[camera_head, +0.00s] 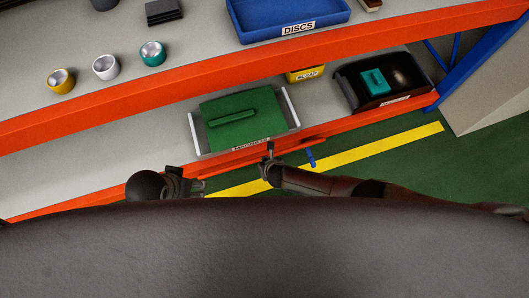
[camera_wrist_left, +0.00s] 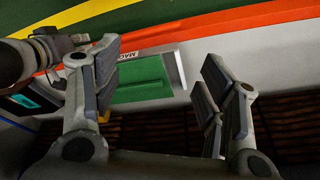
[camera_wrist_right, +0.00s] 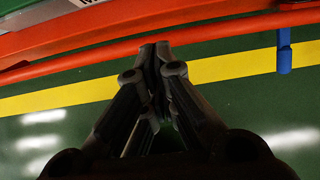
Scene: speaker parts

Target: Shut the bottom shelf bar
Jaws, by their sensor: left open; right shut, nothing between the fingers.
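The bottom shelf bar (camera_wrist_right: 220,35) is a thin red-orange bar. In the right wrist view it runs along the orange bottom shelf beam (camera_wrist_right: 100,27), with a strip of green floor between them. A blue handle (camera_wrist_right: 284,58) hangs from it, and this handle also shows in the head view (camera_head: 311,158). My right gripper (camera_wrist_right: 158,50) is shut and empty, its fingertips at the bar, left of the handle; whether they touch it I cannot tell. It shows in the head view (camera_head: 269,154). My left gripper (camera_wrist_left: 155,72) is open and empty, in front of the shelf, further left (camera_head: 200,184).
A tray with a green lid (camera_head: 243,128) and a black bin (camera_head: 350,98) stand on the bottom shelf, with a yellow bin (camera_head: 303,75) behind. A blue disc bin (camera_head: 265,32) and several cups are on the upper shelf. Floor around the yellow line (camera_head: 385,143) is clear.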

